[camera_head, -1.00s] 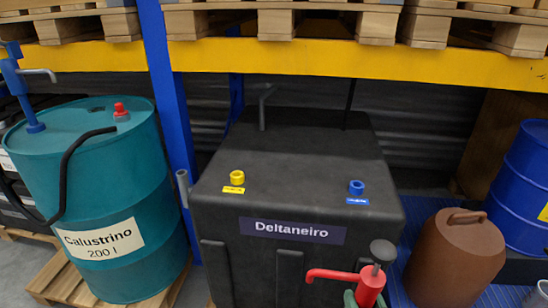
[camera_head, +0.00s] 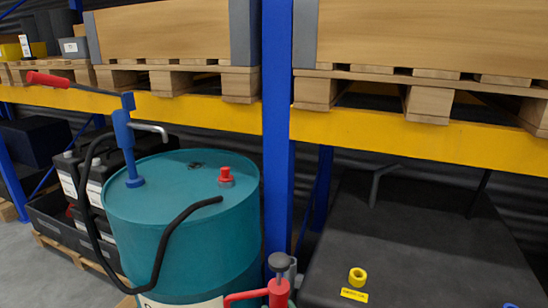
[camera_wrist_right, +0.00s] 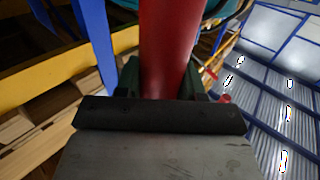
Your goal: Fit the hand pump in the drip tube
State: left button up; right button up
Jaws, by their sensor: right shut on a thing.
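The red hand pump (camera_head: 279,292) with its dark round knob and red spout is at the bottom of the head view, its lower part cut off by the picture edge. My right gripper (camera_wrist_right: 162,80) is shut on the pump's red body in the right wrist view. A grey tube (camera_head: 292,268), likely the drip tube, shows just behind and right of the pump's knob, beside the black tank (camera_head: 400,240). It is mostly hidden, and I cannot tell the gap between them. The pump's lower end is not visible. My left gripper is not in view.
A teal drum (camera_head: 200,245) with a blue lever pump (camera_head: 125,140), a black hose (camera_head: 165,245) and a red cap (camera_head: 225,174) stands left of the held pump. A blue rack post (camera_head: 277,120) and yellow beam (camera_head: 200,114) are behind. A yellow cap (camera_head: 357,276) sits on the tank.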

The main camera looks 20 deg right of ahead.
jog(key=w+d+r+m+h+p, duration=0.1)
jog(key=w+d+r+p, duration=0.5)
jog(key=w+r, duration=0.45)
jog(key=w+d+r+h+p, duration=0.1)
jog(key=w+d+r+p, duration=0.3)
jog(key=w+d+r, duration=0.55)
pick_arm(q)
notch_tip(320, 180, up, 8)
jog(key=b, duration=0.4)
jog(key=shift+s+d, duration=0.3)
pick_arm(e)
jog(key=f, duration=0.1)
jog(key=w+a+f, duration=0.1)
jog(key=f, duration=0.2)
jog(key=shift+w+a, duration=0.35)
jog(key=shift+w, duration=0.05)
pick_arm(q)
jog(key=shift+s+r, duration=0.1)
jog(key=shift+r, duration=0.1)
pick_arm(e)
jog(key=shift+s, duration=0.1)
